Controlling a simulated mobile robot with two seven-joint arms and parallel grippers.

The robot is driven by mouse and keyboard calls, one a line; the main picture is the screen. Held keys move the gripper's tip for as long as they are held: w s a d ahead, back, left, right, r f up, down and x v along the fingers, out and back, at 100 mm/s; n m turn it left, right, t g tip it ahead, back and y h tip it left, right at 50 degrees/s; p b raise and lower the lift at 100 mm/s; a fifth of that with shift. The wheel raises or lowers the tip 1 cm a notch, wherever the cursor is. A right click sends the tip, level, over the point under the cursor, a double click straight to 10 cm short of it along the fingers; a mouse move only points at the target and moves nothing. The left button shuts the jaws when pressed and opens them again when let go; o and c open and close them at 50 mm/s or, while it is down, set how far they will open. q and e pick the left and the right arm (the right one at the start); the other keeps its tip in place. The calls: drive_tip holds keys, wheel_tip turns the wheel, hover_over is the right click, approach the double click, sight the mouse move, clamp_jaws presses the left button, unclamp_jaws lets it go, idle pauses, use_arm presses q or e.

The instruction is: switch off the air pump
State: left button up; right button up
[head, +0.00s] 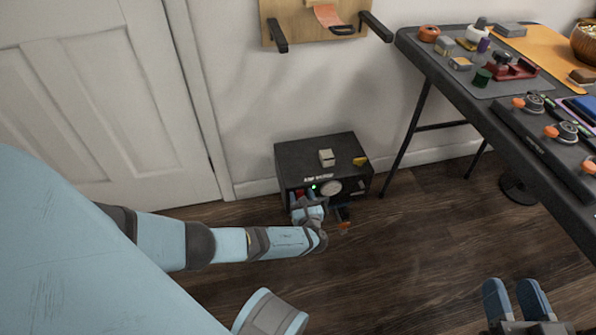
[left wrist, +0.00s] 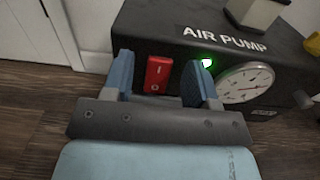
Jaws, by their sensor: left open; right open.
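The air pump (head: 312,150) is a black box on the floor against the wall. In the left wrist view its front panel shows the label AIR PUMP, a red rocker switch (left wrist: 158,74), a lit green light (left wrist: 206,62) and a round gauge (left wrist: 246,83). My left gripper (left wrist: 160,72) is open in front of the panel, its two blue fingers on either side of the switch. I cannot tell whether the fingertips touch the panel. My right gripper (head: 513,287) is open and empty at the lower right of the head view, far from the pump.
A beige block (head: 326,157) and a yellow piece (head: 360,161) are on top of the pump. A dark workbench (head: 470,85) with tools and parts stands at right. A wooden wall board (head: 290,22) hangs above the pump. The wooden floor in front is mostly clear.

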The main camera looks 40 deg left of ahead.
use_arm(q)
drive_tip(key=shift+w+a, duration=0.15)
use_arm(e)
drive_tip(key=shift+w+a, duration=0.2)
drive_tip(key=shift+a, duration=0.15)
use_arm(q)
drive_tip(key=shift+c, duration=0.4)
drive_tip(key=c, duration=0.8)
drive_tip(key=shift+f, duration=0.1)
drive_tip(key=shift+c, duration=0.2)
drive_tip(key=f+t+y+b, duration=0.1)
drive_tip(key=b, duration=0.1)
drive_tip(key=shift+b, duration=0.35)
drive_tip(key=shift+t+y+b, duration=0.3)
drive_tip(key=shift+y+b, duration=0.1)
drive_tip(key=shift+b, duration=0.05)
drive_tip(key=shift+d+r+t+y, duration=0.2)
drive_tip(key=shift+r+t+y, duration=0.1)
drive_tip(key=shift+y, duration=0.1)
use_arm(e)
drive_tip(key=shift+w+d+r+n+t+y, duration=0.2)
drive_tip(key=shift+w+d+n+t, duration=0.15)
drive_tip(key=shift+n, duration=0.25)
drive_tip(key=shift+w+d+r+n+t+y, duration=0.15)
drive_tip(key=shift+w+d+n+t+y, duration=0.15)
drive_tip(key=shift+n, duration=0.3)
drive_tip(key=shift+a, duration=0.1)
